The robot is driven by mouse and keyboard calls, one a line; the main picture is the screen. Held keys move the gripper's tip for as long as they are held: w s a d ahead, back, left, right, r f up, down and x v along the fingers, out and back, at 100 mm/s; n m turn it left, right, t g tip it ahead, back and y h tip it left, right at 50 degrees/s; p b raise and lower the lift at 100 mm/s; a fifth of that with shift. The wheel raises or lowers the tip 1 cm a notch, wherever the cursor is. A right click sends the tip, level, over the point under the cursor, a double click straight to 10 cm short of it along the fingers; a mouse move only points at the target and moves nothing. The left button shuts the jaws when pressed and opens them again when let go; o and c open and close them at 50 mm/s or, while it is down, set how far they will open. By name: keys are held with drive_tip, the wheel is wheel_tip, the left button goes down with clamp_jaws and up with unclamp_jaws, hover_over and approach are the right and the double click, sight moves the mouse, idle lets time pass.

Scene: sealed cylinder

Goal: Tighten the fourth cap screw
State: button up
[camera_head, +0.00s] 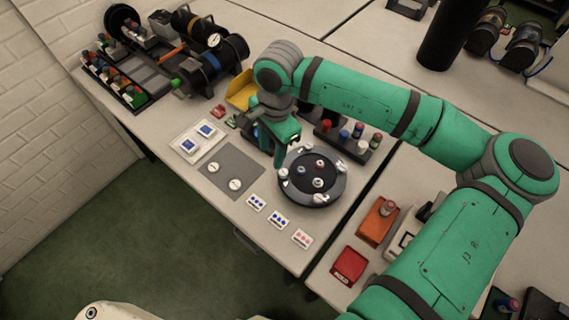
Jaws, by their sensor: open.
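The round dark cylinder (336,190) lies on the table with its lid face up. Several pale cap screws sit around its rim, such as one at the front (319,198), one at the right (341,167) and one at the left (283,173). My green gripper (278,158) points down at the cylinder's upper left edge, close to the left cap screw. It is open, and I see nothing held in it. Its fingertips are small here, and I cannot tell whether they touch anything. I cannot tell which screw is the fourth.
A rack of colored-top items (357,146) stands just behind the cylinder. A grey mat (230,165) with two pale round pieces lies left. Several dotted cards, one (278,219), lie in front. A yellow bin (240,92) and dark machinery (215,65) stand behind left.

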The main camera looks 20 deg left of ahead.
sight(283, 172)
drive_tip(key=shift+t+h, duration=0.3)
drive_tip(key=shift+h, duration=0.2)
drive_tip(key=f, duration=0.3)
drive_tip(key=w+d+f, duration=0.1)
drive_tip(key=f, duration=0.3)
drive_tip(key=w+d+f, duration=0.1)
drive_tip(key=f, duration=0.2)
drive_tip(key=shift+d+f, duration=0.25)
drive_tip(key=shift+f, duration=0.05)
drive_tip(key=shift+c, duration=0.2)
drive_tip(key=shift+s, duration=0.1)
clamp_jaws()
